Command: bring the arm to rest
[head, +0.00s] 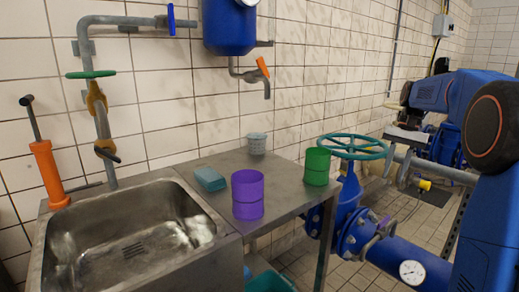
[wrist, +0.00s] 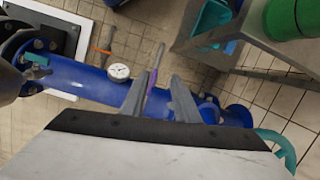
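My arm is folded on the right of the head view, with blue links and a dark joint cover. My gripper (head: 396,172) hangs from it, pointing down, to the right of the green valve wheel. In the wrist view my gripper (wrist: 158,92) shows two grey fingers standing apart with nothing held between them. Below it in that view runs the blue pipe (wrist: 75,75) with a round gauge (wrist: 118,72).
A steel counter (head: 212,222) with a sink (head: 130,248) carries a purple can (head: 247,195), a green can (head: 317,166), a blue sponge (head: 210,180) and a small pale basket (head: 256,144). The teal-green valve wheel (head: 351,147) stands close left of my gripper. Tools lie on the floor below.

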